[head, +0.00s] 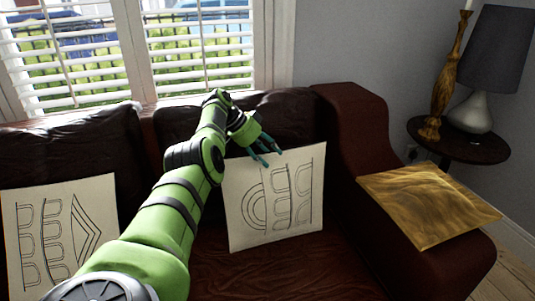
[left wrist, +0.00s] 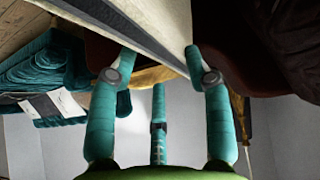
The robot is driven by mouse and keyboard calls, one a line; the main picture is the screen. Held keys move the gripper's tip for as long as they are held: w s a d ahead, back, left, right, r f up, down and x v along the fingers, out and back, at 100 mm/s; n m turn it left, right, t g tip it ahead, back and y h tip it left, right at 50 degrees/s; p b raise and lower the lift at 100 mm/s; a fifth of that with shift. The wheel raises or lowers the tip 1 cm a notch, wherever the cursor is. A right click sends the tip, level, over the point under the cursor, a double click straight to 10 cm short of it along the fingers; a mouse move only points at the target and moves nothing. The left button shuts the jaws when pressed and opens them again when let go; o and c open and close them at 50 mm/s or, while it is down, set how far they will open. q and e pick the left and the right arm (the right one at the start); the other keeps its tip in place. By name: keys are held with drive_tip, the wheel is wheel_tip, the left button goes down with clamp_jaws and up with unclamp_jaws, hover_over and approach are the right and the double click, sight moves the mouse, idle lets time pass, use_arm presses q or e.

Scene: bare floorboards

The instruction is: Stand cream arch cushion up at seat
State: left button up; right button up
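The cream cushion (head: 270,222) with dark arch line drawings stands upright, slightly tilted, on the dark red-brown sofa seat (head: 255,270), near its right end and against the backrest. My left gripper (head: 265,152) is at the cushion's top edge, its teal fingers spread. In the left wrist view a pale cushion panel (left wrist: 120,22) tapers down toward the gap between my left gripper's fingers (left wrist: 160,62). The fingers are apart, and I see no clear grip; whether a fingertip touches the cushion I cannot tell. My right gripper is out of view.
A second cream patterned cushion (head: 62,240) leans at the sofa's left. A gold cushion (head: 430,203) lies flat on the right armrest (head: 352,125). A shuttered window is behind the sofa.

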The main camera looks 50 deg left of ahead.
use_arm(q)
drive_tip(key=shift+f, duration=0.1)
drive_tip(key=v, duration=1.2)
